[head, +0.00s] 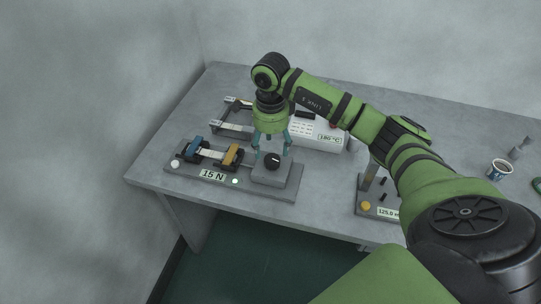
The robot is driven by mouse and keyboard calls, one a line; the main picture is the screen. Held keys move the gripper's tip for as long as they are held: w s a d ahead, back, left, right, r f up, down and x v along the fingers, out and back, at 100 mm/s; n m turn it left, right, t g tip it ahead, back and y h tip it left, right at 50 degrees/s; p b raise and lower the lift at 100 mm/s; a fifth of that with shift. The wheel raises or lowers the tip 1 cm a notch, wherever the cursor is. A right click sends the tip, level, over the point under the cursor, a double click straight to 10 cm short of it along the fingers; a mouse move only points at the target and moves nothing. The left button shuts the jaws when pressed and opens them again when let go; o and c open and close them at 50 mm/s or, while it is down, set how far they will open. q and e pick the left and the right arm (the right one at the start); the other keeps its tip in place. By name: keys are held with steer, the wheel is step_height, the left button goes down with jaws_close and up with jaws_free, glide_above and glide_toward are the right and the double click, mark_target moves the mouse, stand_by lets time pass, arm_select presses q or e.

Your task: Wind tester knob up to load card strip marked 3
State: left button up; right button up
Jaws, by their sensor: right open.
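The tester (240,193) is a grey base near the left front of the table, with a "15 N" readout (212,175) on its front. A light strip (212,153) spans between its blue clamp (192,146) and its orange clamp (233,156); any number on it is too small to read. The black knob (272,160) sits on a grey block at the tester's right end. My right gripper (271,148) points down directly over the knob, its teal fingers open and spread to either side. I cannot tell whether the fingers touch it. My left gripper is not in view.
Behind the tester stand a metal frame (232,127) and a white box (322,134) reading "180 °C", partly behind my right arm. Another device (379,207) reads "125.0" at the front right. A cup (499,168) stands farther right. The table's front left corner is clear.

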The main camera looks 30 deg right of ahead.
mark_target(271, 159)
step_height(271, 159, down, 6)
steer(key=shift+r+p, duration=0.1)
steer(key=shift+p, duration=0.65)
steer(key=c, duration=1.1)
